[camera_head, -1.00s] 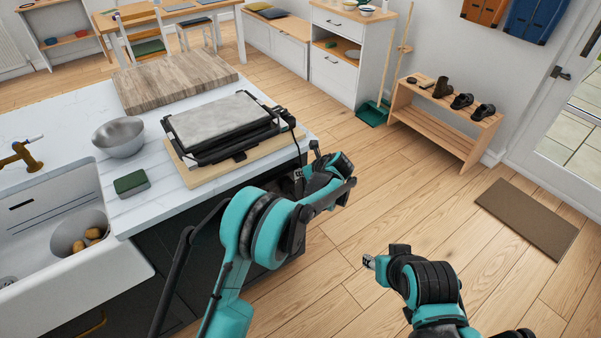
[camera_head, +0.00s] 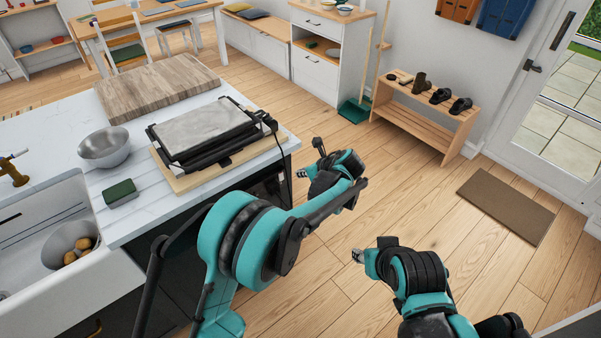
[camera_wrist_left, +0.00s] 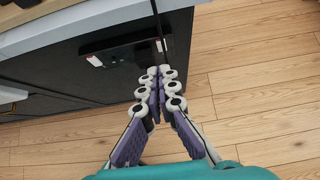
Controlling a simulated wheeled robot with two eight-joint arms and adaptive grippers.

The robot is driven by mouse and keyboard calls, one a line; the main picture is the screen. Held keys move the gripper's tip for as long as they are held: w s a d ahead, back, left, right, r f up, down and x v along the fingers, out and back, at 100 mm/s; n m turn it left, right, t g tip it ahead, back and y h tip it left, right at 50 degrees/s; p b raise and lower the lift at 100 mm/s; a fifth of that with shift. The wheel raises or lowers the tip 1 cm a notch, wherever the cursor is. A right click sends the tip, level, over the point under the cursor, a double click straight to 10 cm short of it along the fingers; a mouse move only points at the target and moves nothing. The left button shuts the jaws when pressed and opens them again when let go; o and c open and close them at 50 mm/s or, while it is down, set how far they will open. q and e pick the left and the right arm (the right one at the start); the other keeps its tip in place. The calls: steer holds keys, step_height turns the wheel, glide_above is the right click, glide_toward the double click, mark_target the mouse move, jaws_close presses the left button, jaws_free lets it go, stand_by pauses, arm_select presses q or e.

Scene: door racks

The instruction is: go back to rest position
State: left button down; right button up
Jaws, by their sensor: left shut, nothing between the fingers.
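My left arm reaches in from the lower left in the head view, past the counter's right edge. My left gripper (camera_head: 304,173) is beside the counter corner, above the floor. In the left wrist view its fingers (camera_wrist_left: 160,72) are together at the tips with nothing between them. My right arm comes in from the lower right. My right gripper (camera_head: 359,256) points left over bare floor, partly shown and small, so its finger opening cannot be made out.
The counter (camera_head: 146,202) bears a contact grill (camera_head: 205,128), a cutting board (camera_head: 155,88), a steel bowl (camera_head: 104,147) and a green sponge (camera_head: 120,193). A shoe rack (camera_head: 421,118) and doormat (camera_head: 506,205) lie to the right. Floor between is clear.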

stand_by(0.3)
arm_select(q)
steer(key=s+a+r+n+g+h, duration=0.1)
steer(key=s+a+r+n, duration=0.4)
steer(key=s+a+n, duration=0.15)
steer(key=s+a+r+n+h, duration=0.2)
steer(key=s+a+r+n, duration=0.35)
steer(key=a, duration=0.25)
steer(key=s+a+f+n+h, duration=0.1)
steer(key=s+a+n, duration=0.2)
steer(key=s+n, duration=0.5)
steer(key=s+a+f+n+h, duration=0.1)
steer(key=s+a+n, duration=0.3)
steer(key=s+n, duration=0.4)
steer(key=s, duration=0.5)
steer(key=shift+s+a+f+n+t+h, duration=0.2)
steer(key=shift+s+f+n+t+h, duration=0.1)
steer(key=shift+f+n, duration=0.1)
